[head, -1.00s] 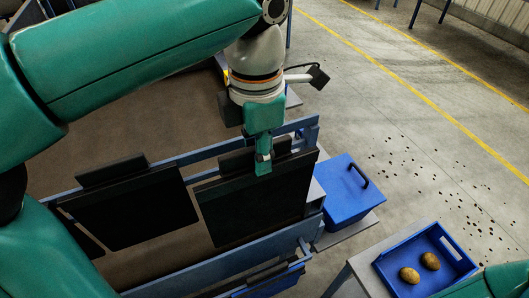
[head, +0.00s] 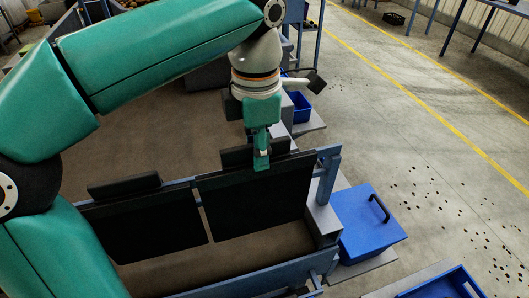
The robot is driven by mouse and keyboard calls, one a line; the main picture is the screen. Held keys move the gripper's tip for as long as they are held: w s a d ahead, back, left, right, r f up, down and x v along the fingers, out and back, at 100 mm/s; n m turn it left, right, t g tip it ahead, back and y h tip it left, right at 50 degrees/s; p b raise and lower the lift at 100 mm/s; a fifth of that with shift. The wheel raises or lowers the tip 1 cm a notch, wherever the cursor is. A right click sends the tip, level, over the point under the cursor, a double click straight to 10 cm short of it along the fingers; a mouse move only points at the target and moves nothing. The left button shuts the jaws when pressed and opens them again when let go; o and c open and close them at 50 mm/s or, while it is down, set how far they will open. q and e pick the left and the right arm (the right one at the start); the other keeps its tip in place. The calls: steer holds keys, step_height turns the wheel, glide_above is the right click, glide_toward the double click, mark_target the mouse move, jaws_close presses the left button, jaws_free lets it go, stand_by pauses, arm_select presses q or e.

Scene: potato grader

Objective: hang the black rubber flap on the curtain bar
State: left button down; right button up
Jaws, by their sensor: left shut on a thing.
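The black rubber flap (head: 262,203) is a dark flat sheet with a thick block along its top edge. My left gripper (head: 261,160) is shut on its top edge from above. The flap is upright at the right part of the blue curtain bar (head: 325,153), its top edge roughly in line with the bar. Whether its block rests on the bar or sits just above it, I cannot tell. The gripper and the flap hide that stretch of bar. My right gripper is not in view.
Another black flap (head: 150,228) hangs on the bar to the left, a narrow gap away. A blue lidded box (head: 367,222) with a black handle stands right of the frame. A blue tray (head: 440,287) shows at the bottom edge. Open floor lies to the right.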

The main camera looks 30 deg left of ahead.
arm_select(q)
steer(key=shift+w+a, duration=0.8)
steer(key=shift+a, duration=0.2)
steer(key=shift+w+f+b, duration=0.1)
steer(key=shift+f+b, duration=1.2)
steer(key=shift+f, duration=0.5)
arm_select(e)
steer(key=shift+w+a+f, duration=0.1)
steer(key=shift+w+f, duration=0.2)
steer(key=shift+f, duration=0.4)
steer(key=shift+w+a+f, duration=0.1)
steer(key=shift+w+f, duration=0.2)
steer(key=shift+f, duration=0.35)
arm_select(q)
steer(key=c, duration=0.8)
jaws_free()
